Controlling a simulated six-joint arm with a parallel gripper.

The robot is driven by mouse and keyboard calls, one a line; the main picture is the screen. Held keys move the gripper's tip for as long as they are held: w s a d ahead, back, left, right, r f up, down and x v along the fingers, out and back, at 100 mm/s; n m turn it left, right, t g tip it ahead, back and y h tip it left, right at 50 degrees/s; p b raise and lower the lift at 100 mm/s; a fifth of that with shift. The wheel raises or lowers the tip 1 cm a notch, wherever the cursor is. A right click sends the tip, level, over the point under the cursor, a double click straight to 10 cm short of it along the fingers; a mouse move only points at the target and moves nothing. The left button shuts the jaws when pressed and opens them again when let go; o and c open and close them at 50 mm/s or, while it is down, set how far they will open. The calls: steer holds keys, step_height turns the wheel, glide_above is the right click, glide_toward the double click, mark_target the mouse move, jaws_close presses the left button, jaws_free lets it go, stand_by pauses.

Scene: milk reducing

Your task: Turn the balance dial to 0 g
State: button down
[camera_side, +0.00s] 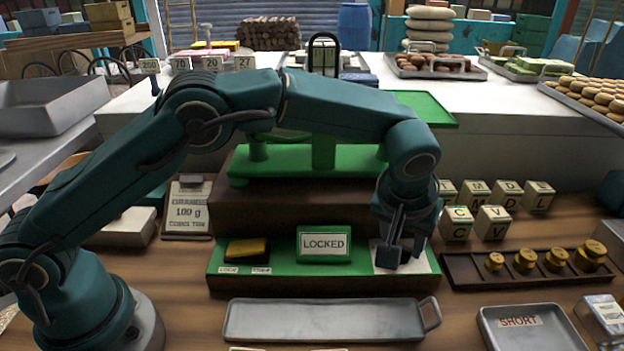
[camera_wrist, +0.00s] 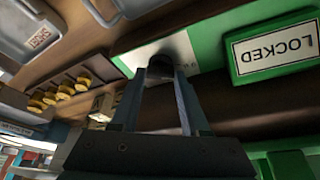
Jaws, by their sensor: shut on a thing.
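The green balance (camera_side: 315,162) stands in the middle on a dark base. Its lower front ledge carries a green sign reading LOCKED (camera_side: 324,244), which also shows upside down in the wrist view (camera_wrist: 275,48). At the ledge's right end is a white plate (camera_side: 428,262). My gripper (camera_side: 392,256) points down over this plate. In the wrist view, my gripper (camera_wrist: 160,75) is shut on a small dark knob (camera_wrist: 160,66), apparently the balance dial, in front of the white plate. The fingers hide most of the dial, and no scale marks can be read.
A yellow-topped lock switch (camera_side: 247,249) sits at the ledge's left end. An empty metal tray (camera_side: 325,320) lies in front. Brass weights (camera_side: 555,261) stand in a dark rack at right, with lettered blocks (camera_side: 493,222) behind.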

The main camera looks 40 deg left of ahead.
stand_by(0.3)
steer(key=c, duration=0.7)
jaws_free()
steer(key=shift+v, duration=2.55)
